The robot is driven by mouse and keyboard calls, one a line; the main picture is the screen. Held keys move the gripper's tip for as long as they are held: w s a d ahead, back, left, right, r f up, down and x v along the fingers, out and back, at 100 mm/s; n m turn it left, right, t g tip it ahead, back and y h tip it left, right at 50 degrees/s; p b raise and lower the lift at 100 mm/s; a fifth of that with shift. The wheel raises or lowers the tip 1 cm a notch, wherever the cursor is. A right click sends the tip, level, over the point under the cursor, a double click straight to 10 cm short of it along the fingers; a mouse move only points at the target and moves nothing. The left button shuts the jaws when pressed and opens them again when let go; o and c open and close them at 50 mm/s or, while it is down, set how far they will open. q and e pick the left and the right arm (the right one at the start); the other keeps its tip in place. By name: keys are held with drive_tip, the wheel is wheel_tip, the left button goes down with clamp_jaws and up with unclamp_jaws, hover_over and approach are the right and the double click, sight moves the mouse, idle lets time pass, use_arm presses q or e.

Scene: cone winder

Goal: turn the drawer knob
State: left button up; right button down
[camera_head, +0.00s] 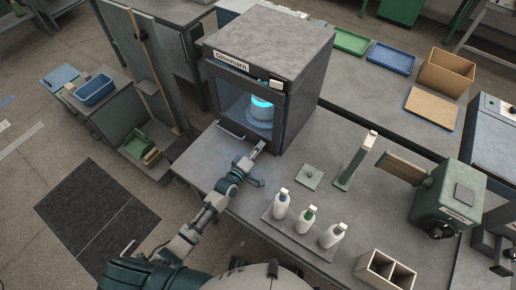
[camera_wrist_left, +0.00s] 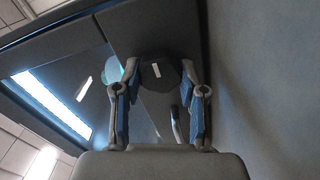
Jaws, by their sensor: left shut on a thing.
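A dark faceted knob (camera_wrist_left: 160,75) with a short white mark on its face sits between the fingers of my left gripper (camera_wrist_left: 160,68) in the left wrist view. The fingers are shut on it, one on each side. In the head view my left gripper (camera_head: 259,148) is at the lower right of the front of a grey box-shaped machine (camera_head: 275,45), and it hides the knob there. The machine's glass door (camera_head: 232,100) looks closed, with a blue-lit round object (camera_head: 261,109) behind it. My right gripper is not in view.
White bottles (camera_head: 306,218) stand on a tray right of my left arm. A green machine (camera_head: 446,198) with a dark handwheel and a wooden divided box (camera_head: 385,270) are farther right. Grey bench top (camera_head: 215,155) is clear left of the gripper.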

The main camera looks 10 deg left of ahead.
use_arm(q)
drive_tip(key=shift+s+d+f, duration=0.1)
drive_tip(key=shift+s+f, duration=0.05)
drive_tip(key=shift+f, duration=0.3)
drive_tip(key=o, duration=1.2)
drive_tip(key=shift+c, duration=0.2)
drive_tip(key=shift+r, duration=0.15)
drive_tip(key=shift+r, duration=0.1)
drive_tip(key=shift+s, duration=0.15)
drive_tip(key=v, duration=1.1)
drive_tip(key=shift+s+a, duration=0.2)
